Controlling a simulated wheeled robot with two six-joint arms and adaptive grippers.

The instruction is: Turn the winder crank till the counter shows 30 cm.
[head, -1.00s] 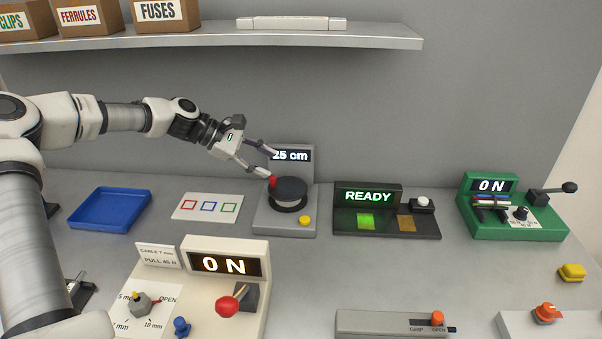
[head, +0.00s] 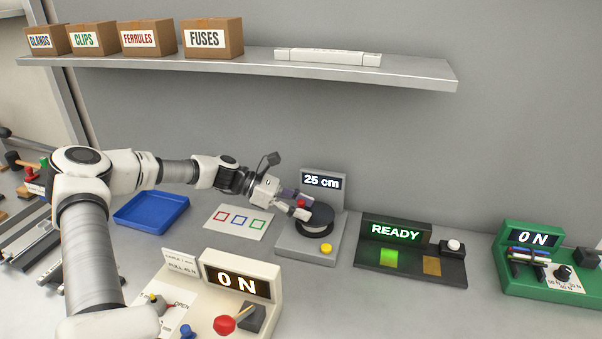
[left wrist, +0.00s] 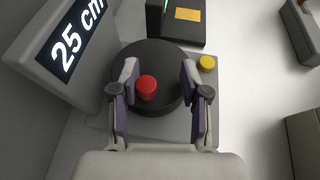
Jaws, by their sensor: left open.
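The winder (head: 308,252) is a grey unit with a black drum (head: 316,222) and a yellow button (head: 326,248) at its front. Its counter (head: 321,182) reads 25 cm, and the same reading shows in the left wrist view (left wrist: 75,42). The red crank knob (left wrist: 147,88) stands on top of the drum, near its left side in the head view. My left gripper (head: 302,208) is open over the drum. In the left wrist view its fingers (left wrist: 160,85) stand on both sides of the knob, which is closer to the left finger. My right gripper is not in view.
A READY panel (head: 411,262) stands right of the winder, and a green 0 N device (head: 545,282) farther right. A card with coloured squares (head: 238,232) and a blue tray (head: 128,222) lie left. A cream 0 N unit (head: 225,300) stands in front. A shelf (head: 420,75) hangs above.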

